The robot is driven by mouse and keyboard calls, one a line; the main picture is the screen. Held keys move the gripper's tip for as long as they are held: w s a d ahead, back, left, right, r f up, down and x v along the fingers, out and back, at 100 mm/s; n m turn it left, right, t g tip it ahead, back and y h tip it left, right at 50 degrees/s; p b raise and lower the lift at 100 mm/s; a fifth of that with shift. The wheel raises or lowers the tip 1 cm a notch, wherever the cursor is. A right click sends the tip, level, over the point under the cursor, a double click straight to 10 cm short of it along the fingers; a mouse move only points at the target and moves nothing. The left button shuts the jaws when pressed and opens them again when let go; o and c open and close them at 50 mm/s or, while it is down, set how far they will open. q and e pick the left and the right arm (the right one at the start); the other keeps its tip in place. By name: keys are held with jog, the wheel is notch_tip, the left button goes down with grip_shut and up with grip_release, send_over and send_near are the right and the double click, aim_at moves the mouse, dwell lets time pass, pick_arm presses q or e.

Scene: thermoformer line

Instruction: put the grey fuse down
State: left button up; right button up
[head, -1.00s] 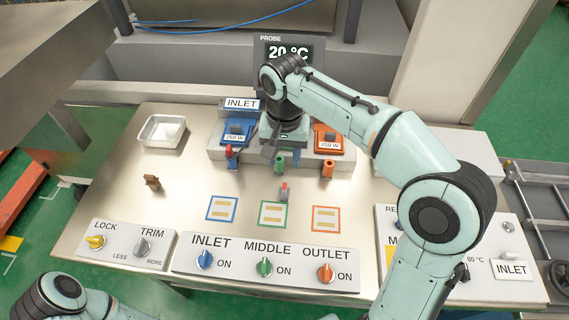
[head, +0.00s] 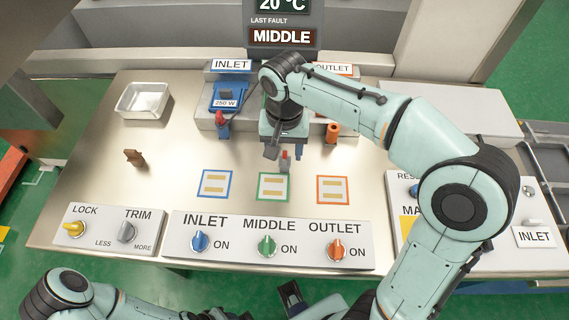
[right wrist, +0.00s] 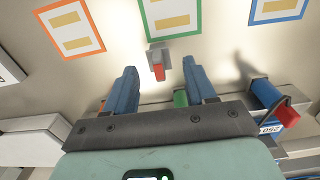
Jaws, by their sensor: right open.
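The grey fuse (head: 285,161), a small grey block with a red part, stands on the metal worktop just behind the green-bordered square (head: 273,187). It also shows in the right wrist view (right wrist: 158,64). My right gripper (head: 286,152) is over it from behind. Its blue fingers (right wrist: 159,70) are spread, with the fuse between or just beyond their tips and a visible gap on each side. The gripper is not clamped on it. A dark part at the bottom of the head view appears to be my left gripper (head: 291,297); its jaws are unclear.
A green cylinder (right wrist: 180,98) stands behind the fuse. Blue (head: 215,184) and orange (head: 333,190) squares flank the green one. A switch panel (head: 300,222) lies in front. A brown piece (head: 134,158) and white tray (head: 144,101) are at left. The display (head: 283,37) reads LAST FAULT MIDDLE.

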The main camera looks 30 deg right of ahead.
aim_at(285, 155)
notch_tip(285, 155, down, 5)
jog(key=shift+d+r+b, duration=0.1)
jog(key=shift+b, duration=0.2)
pick_arm(q)
jog(key=shift+s+f, duration=0.15)
jog(key=shift+f, duration=0.2)
pick_arm(e)
grip_shut()
pick_arm(q)
jog(key=w+r+p, duration=0.1)
jog(key=r+p, duration=0.2)
jog(key=w+r+p, duration=0.1)
jog(key=r, duration=0.1)
jog(key=shift+w+r, duration=0.15)
jog(key=shift+w, duration=0.2)
pick_arm(e)
notch_tip(285, 155, up, 20)
